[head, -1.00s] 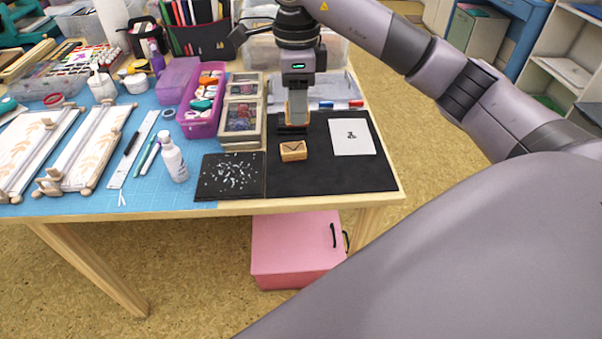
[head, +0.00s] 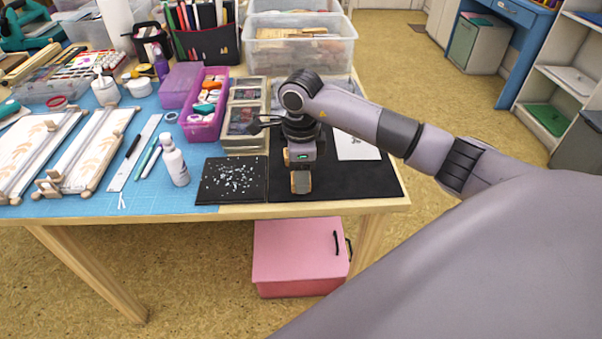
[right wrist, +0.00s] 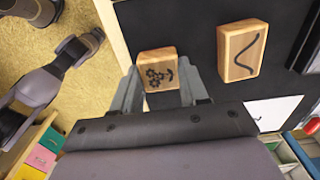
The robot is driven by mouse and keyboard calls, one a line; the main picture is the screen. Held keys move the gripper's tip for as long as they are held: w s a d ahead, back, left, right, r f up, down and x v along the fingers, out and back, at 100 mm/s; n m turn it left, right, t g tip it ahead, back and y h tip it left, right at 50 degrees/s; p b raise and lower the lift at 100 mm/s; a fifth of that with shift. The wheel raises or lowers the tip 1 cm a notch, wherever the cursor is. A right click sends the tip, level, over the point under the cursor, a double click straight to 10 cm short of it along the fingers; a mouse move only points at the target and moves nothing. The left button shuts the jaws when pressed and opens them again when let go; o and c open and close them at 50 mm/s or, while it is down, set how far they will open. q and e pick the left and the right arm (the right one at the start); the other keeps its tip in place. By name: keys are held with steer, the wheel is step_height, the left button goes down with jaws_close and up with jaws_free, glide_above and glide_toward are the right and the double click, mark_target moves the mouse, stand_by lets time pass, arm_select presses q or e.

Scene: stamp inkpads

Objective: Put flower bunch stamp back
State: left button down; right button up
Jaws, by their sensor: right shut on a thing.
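The flower bunch stamp (right wrist: 158,68) is a small wooden block with a dark flower print on its upper face. In the right wrist view it sits between the two grey fingers of my right gripper (right wrist: 160,88), which is shut on it. In the head view my right gripper (head: 301,182) is low over the front part of the black mat (head: 370,187); the stamp is mostly hidden there.
Clear-lidded cases (head: 241,128) stand left of the mat, with a speckled black sheet (head: 232,182) in front. A white printed paper (head: 358,147) lies behind right. A white bottle (head: 174,163) stands further left. The table's front edge (head: 340,207) is close to my gripper.

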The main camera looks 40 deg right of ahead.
steer(key=shift+f, duration=0.15)
steer(key=shift+f, duration=0.1)
steer(key=o, duration=1)
steer(key=shift+c, duration=0.2)
